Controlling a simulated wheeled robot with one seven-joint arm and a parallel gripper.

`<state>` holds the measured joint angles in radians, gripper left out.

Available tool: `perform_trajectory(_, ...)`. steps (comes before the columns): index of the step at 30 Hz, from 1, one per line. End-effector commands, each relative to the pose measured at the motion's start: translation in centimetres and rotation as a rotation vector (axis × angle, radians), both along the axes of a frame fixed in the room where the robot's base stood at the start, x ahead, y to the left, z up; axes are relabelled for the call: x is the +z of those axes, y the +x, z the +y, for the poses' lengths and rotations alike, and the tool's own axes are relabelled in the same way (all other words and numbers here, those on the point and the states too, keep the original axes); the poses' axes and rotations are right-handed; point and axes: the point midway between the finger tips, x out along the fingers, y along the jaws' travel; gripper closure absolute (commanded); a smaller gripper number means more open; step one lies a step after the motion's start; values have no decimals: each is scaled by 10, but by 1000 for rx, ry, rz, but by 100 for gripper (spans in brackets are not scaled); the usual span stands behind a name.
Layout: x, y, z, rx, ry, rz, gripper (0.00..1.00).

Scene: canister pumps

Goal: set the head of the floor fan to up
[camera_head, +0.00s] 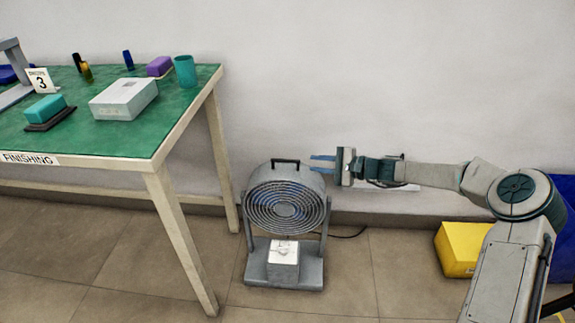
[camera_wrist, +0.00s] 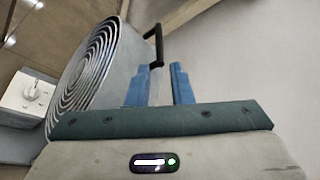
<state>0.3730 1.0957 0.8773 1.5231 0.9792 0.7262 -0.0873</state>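The grey floor fan stands on the floor right of the table. Its round head (camera_head: 287,207) has a ringed grille facing the head camera and sits between two side posts on a flat base (camera_head: 305,272). A dark handle (camera_head: 286,161) is on top of the head. My gripper (camera_head: 312,162) is just right of the handle, pointing left, with its blue fingers apart and nothing between them. In the wrist view, the handle (camera_wrist: 155,45) is beyond the open fingers (camera_wrist: 160,78), nearer the left one; the fan head (camera_wrist: 95,70) is at left. I see no contact.
A green-topped table (camera_head: 190,105) marked FINISHING is left of the fan, one leg (camera_head: 182,240) in front of it. A white box (camera_head: 124,99) and small items are on it. A yellow box (camera_head: 462,249) is at right. The wall is close behind. A cable (camera_head: 350,235) lies on the floor.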

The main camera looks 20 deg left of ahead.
Motion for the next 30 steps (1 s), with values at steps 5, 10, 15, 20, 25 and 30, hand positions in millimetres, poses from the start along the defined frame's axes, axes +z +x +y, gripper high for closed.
perform_trajectory(5, -13, 3, 41, 3, -1, -2, 80)
perform_trajectory(10, -20, 6, 73, 2, -1, -2, 80)
perform_trajectory(15, -23, 9, 94, 1, -2, -1, 80)
perform_trajectory(20, -24, 10, 103, -1, -2, -2, 80)
perform_trajectory(25, -23, 10, 104, -1, -2, -1, 80)
perform_trajectory(30, -23, 10, 104, 0, -3, -1, 97)
